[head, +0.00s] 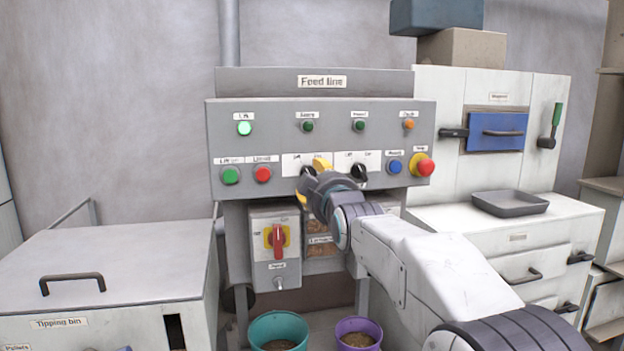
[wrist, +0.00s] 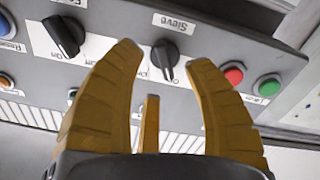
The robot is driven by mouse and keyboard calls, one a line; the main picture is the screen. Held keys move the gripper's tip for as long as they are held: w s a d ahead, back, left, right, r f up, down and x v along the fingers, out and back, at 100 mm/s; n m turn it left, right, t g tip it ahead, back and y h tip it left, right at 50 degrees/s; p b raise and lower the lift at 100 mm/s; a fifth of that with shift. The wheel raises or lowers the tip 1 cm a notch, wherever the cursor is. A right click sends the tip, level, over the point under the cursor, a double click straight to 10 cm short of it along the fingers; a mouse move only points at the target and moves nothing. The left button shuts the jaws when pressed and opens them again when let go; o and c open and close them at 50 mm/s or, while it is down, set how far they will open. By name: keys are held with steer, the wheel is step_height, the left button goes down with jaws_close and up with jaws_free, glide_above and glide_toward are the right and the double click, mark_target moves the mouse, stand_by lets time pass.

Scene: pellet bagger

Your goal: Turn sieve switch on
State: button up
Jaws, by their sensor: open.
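The sieve switch is a black rotary knob (wrist: 165,58) under an upside-down "Sieve" label in the wrist view. In the head view the knob (head: 306,171) is partly hidden behind my gripper. My gripper (head: 311,181) is open at the panel front, its yellow fingers around the switch area. In the wrist view the two large fingertips (wrist: 163,62) stand on either side of the knob, and a third finger shows below it. I cannot tell whether they touch it. The sieve lamp (head: 308,126) above is dark green and looks unlit.
The feed knob (head: 359,172) is close to the right of my gripper. Green (head: 230,175) and red (head: 262,174) buttons sit to the left. A blue button (head: 394,167) and red stop button (head: 425,167) sit to the right. The lift lamp (head: 244,128) glows green.

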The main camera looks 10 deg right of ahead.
mark_target(313, 175)
steer(key=shift+w+p, duration=0.3)
steer(key=shift+w, duration=2.05)
steer(key=shift+s, duration=0.15)
jaws_close()
